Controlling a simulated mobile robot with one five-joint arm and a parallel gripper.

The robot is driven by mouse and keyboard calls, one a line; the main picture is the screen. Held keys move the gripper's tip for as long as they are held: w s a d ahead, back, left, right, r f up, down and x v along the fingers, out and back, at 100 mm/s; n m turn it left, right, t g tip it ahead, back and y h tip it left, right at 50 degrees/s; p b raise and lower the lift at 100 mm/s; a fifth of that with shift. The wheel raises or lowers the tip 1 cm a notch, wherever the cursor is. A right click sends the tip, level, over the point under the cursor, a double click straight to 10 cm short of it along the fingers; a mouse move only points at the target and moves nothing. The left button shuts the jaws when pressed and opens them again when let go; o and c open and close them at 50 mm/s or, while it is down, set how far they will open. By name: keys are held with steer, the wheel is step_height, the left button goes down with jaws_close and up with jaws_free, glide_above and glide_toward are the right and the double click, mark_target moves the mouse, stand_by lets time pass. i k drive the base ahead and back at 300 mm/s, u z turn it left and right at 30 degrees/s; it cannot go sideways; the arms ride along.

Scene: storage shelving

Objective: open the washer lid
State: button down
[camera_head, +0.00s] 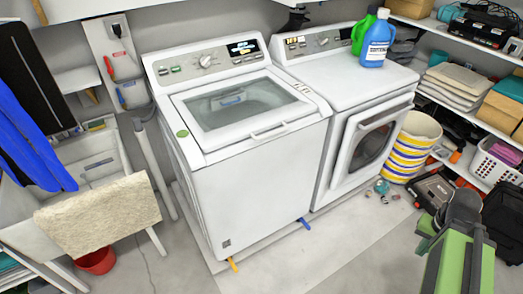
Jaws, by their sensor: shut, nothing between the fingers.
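The white top-loading washer (255,180) stands left of centre. Its lid (240,105), a white frame around a dark glass window, lies flat and shut on top. The lid's white handle (268,131) is along its front edge. My green and dark grey arm stands at the lower right, with my gripper (430,226) at its upper end. The gripper is small in view and shut, with nothing held. It is well to the right of the washer, apart from it and from the lid.
A white dryer (355,130) stands right of the washer, with green (363,32) and blue (377,42) bottles on top. A striped basket (412,147) and small items sit beside it. A utility sink with a beige towel (98,212) is at left.

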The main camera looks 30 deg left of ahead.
mark_target(208, 142)
steer(key=z, duration=0.2)
steer(key=k, duration=0.5)
steer(key=u, duration=1.3)
steer(key=i, duration=1)
steer(key=u, duration=1.3)
steer(key=k, duration=0.7)
steer(key=u, duration=0.35)
steer(key=i, duration=0.5)
